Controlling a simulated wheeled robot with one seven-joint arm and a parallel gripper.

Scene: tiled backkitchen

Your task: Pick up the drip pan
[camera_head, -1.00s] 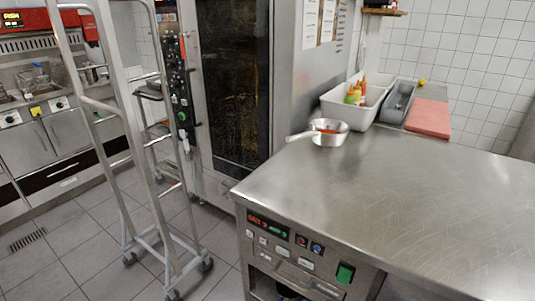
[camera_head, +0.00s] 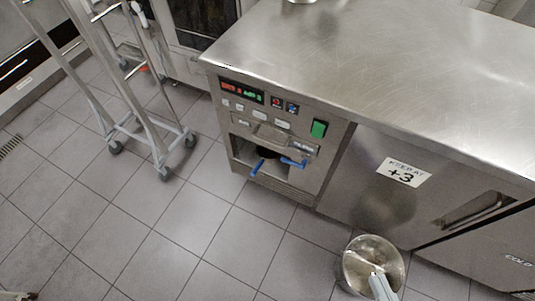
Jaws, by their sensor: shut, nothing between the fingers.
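A round, shiny metal vessel (camera_head: 354,262) stands on the floor at the lower right, in front of the counter. It may be the drip pan; I cannot tell for sure. A pale grey bar (camera_head: 380,286) crosses its near rim and runs out of the bottom of the view; I cannot tell whether it is a handle or something lying in it. My gripper is not clearly in view. A small pale shape (camera_head: 16,295) is cut off at the bottom left corner, too little to identify.
A steel counter (camera_head: 390,60) fills the upper right. Its front has a control panel with a recess holding blue levers (camera_head: 257,167), and a cabinet door with a label (camera_head: 404,173). A wheeled rack (camera_head: 130,125) stands at the left. The tiled floor (camera_head: 165,235) between is clear.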

